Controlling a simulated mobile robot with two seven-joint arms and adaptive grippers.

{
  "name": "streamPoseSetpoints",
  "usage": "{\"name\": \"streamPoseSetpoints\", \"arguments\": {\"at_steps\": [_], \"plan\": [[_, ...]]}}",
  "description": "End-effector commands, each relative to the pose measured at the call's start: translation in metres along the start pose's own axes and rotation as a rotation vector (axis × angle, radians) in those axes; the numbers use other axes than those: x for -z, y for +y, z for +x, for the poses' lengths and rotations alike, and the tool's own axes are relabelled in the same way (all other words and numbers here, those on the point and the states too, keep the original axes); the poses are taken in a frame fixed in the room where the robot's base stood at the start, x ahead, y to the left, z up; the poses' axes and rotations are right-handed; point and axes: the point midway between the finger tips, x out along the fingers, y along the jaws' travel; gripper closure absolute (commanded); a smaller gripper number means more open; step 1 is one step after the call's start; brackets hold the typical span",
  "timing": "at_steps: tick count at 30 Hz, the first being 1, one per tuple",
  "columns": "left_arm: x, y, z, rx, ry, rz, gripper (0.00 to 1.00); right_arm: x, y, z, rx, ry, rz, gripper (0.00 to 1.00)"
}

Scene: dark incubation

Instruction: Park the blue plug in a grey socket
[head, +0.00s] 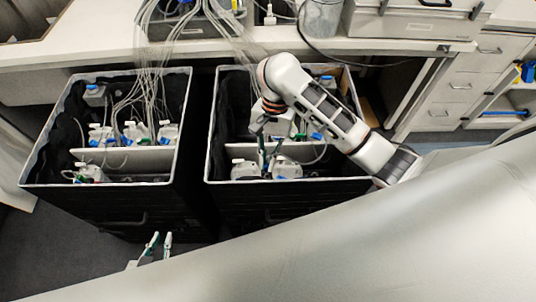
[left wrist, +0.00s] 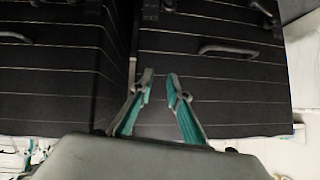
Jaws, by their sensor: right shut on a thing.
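My right gripper (head: 266,150) reaches down into the right black bin (head: 290,190), its dark fingers among white bottles. It is shut, with a small blue piece at its tips (head: 266,174) that seems to be the blue plug; its shape is too small to make out. I cannot pick out a grey socket for certain; small fittings on the bottles are partly hidden by tubes and my right arm. My left gripper (head: 159,243) is open and empty in front of the left black bin (head: 110,205).
White bottles (head: 135,131) with blue parts stand in the left bin, and others (head: 286,168) in the right bin. Thin tubes (head: 150,60) hang from the bench (head: 90,50) into both. A light divider (head: 130,160) crosses the left bin. Drawers (head: 460,90) stand at right.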

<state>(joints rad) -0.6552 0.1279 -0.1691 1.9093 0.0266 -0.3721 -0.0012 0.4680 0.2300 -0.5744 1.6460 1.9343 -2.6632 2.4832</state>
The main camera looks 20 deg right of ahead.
Motion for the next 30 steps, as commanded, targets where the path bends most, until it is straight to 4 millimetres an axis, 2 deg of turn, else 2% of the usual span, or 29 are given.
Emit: {"name": "streamPoseSetpoints", "arguments": {"at_steps": [8, 18, 30], "plan": [[-0.001, 0.008, 0.007, -0.011, 0.016, -0.004, 0.83, 0.009, 0.000, 0.030, -0.001, -0.006, 0.000, 1.00], [0.015, 0.009, 0.003, -0.015, 0.037, -0.004, 0.83, 0.009, 0.002, 0.025, -0.004, -0.003, 0.001, 1.00], [0.019, 0.007, -0.001, -0.013, 0.033, -0.004, 0.83, 0.008, 0.001, 0.026, -0.003, -0.007, -0.001, 1.00]]}}
